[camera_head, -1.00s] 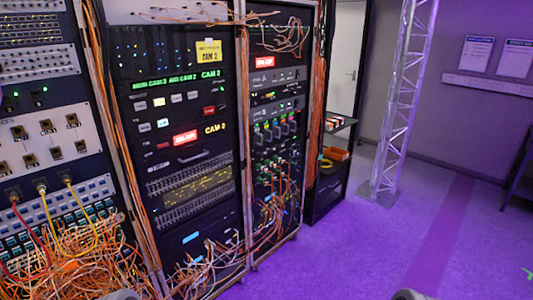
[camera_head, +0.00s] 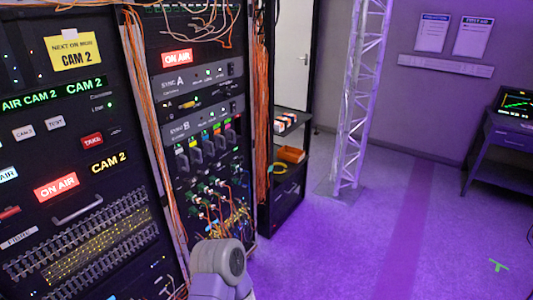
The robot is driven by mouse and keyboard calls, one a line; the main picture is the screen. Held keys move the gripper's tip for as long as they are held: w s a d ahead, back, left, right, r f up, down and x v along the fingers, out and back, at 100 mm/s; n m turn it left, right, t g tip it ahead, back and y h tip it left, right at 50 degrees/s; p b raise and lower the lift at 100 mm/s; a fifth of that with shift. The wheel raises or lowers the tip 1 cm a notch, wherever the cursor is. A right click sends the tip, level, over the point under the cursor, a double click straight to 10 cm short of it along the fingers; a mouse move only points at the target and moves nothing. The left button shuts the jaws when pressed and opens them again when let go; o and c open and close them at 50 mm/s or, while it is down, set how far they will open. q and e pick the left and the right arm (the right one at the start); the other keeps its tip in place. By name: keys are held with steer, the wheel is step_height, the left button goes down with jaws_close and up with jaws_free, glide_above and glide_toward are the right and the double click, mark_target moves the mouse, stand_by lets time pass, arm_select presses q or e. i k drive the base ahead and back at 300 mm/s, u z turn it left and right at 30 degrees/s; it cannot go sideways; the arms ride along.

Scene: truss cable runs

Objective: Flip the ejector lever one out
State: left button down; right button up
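The right-hand equipment rack holds two grey units labelled SYNC A (camera_head: 200,76) and SYNC B (camera_head: 203,122). Below them is a row of dark upright modules (camera_head: 208,147) with small coloured tabs along the top. I cannot tell which part, if any, is ejector lever one; the details are too small. A grey rounded link of one of my arms shows at the bottom centre, in front of the rack's lower part. Neither of my grippers is in view.
The left rack (camera_head: 75,190) has lit panels and a patch bay. Orange cables (camera_head: 140,90) hang between the racks. A black shelf cart (camera_head: 283,195) stands beside them, with a truss (camera_head: 362,100) behind. Purple floor (camera_head: 370,250) is clear at right; a table with a monitor (camera_head: 515,105) is far right.

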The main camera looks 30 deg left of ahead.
mark_target(190, 181)
steer(key=i, duration=1.9)
steer(key=u, duration=1.6)
steer(key=i, duration=0.85)
steer(key=u, duration=0.7)
